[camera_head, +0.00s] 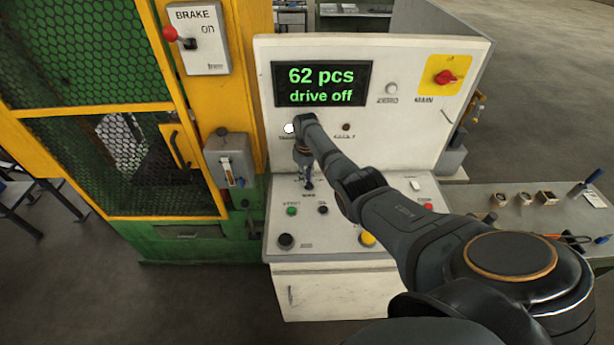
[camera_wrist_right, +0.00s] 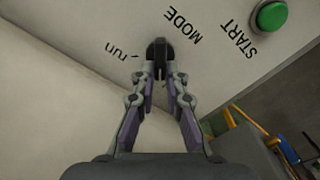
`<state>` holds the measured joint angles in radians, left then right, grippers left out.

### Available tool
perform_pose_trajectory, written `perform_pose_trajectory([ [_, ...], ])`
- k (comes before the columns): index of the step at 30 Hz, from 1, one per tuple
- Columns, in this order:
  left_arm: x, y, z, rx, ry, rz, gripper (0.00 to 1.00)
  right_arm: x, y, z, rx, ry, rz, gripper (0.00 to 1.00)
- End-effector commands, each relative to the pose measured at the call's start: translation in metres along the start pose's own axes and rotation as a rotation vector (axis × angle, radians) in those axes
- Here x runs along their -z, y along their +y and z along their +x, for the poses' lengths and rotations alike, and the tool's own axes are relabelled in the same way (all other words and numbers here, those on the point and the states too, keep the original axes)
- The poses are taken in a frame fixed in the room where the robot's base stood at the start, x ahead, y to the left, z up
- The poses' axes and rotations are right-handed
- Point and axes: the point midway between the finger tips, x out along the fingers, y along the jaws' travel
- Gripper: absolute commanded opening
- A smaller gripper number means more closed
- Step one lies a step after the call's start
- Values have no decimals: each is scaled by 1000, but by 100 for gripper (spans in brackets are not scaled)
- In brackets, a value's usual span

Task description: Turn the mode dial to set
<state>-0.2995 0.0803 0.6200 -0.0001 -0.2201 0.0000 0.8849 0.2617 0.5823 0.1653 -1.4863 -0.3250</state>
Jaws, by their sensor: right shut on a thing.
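The black mode dial (camera_wrist_right: 158,48) is at the top middle of the right wrist view, on the pale panel beside the word MODE. A "run" label with a tick mark lies just left of it. No "set" label is visible there. My right gripper (camera_wrist_right: 160,78) is shut on the dial, one finger on each side. In the head view my right gripper (camera_head: 308,180) reaches down to the sloping panel, and my own arm hides much of that area. I cannot make out which mark the dial points to. My left gripper is not in view.
A green START button (camera_wrist_right: 271,15) is close to the dial. The console's screen (camera_head: 321,83) reads "62 pcs, drive off". A red main switch (camera_head: 445,77) is at upper right and a yellow button (camera_head: 367,239) on the lower panel. A caged machine (camera_head: 110,120) stands left.

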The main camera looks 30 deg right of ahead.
Motion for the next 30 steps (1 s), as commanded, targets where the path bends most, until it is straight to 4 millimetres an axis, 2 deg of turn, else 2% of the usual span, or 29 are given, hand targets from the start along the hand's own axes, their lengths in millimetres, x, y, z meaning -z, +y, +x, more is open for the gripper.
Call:
perform_pose_trajectory([
  [10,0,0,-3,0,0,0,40,1,-1,-1,-2,3,-126,0],
  [25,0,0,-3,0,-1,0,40,1,-1,-1,-2,4,-146,0],
  [26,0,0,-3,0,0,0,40,1,-1,-1,-2,4,-146,13],
  [30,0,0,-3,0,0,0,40,1,-2,-1,-2,3,-145,32],
])
